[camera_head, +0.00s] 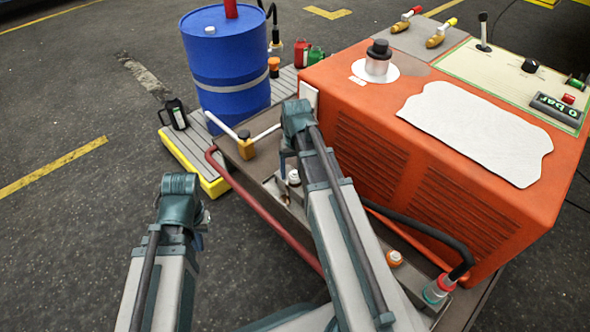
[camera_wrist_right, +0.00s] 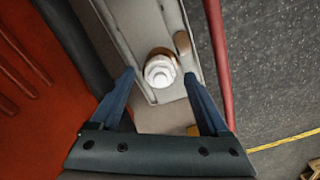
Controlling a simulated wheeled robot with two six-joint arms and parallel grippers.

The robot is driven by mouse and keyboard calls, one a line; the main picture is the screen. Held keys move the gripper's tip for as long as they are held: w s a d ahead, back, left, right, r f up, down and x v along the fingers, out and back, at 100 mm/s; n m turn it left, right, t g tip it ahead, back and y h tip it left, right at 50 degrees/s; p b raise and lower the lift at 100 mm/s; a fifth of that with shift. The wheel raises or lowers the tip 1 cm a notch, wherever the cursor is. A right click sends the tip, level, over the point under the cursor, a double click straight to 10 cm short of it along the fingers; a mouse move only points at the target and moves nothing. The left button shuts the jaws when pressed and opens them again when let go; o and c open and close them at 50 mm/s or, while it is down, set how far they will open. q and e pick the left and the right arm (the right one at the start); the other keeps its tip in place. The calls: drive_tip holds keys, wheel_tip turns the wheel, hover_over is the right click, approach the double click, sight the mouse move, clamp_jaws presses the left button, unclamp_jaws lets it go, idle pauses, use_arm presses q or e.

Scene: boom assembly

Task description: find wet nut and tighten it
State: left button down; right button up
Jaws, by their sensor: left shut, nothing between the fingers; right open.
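A white nut (camera_wrist_right: 160,72) on an orange-brown base sits on a grey rail in the right wrist view, between and just beyond the fingertips of my right gripper (camera_wrist_right: 159,79). That gripper is open and apart from it. In the head view a white-topped fitting (camera_head: 293,177) shows beside my right arm's end. A second white-topped orange fitting (camera_head: 395,257) sits further along the machine's base. I cannot tell whether either is wet. My left gripper (camera_head: 201,238) hangs away from the machine over the floor, shut and empty, mostly hidden behind its wrist.
The orange machine (camera_head: 420,190) stands to the right. A red rail (camera_head: 265,215) runs along the base's near edge. The floor at left is clear.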

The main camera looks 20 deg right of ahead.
sight(295, 175)
wheel_tip(295, 175, up, 13)
drive_tip(key=p, duration=1.2)
drive_tip(key=shift+d+f, duration=0.1)
drive_tip(key=shift+f, duration=0.05)
drive_tip(key=s+a+r+n+p, duration=0.2)
drive_tip(key=s+a+r+p, duration=0.2)
drive_tip(key=a+r+p, duration=0.3)
drive_tip(key=s+a+r+n+h+p, duration=0.1)
drive_tip(key=s+a+r+p, duration=0.3)
drive_tip(key=a+r+p, duration=0.3)
drive_tip(key=s+a+r+n+p, duration=0.2)
drive_tip(key=s+a+r+p, duration=0.2)
drive_tip(key=r+p, duration=0.5)
drive_tip(key=a, duration=0.2)
drive_tip(key=shift+s+a+n, duration=0.3)
drive_tip(key=shift+s+a, duration=0.1)
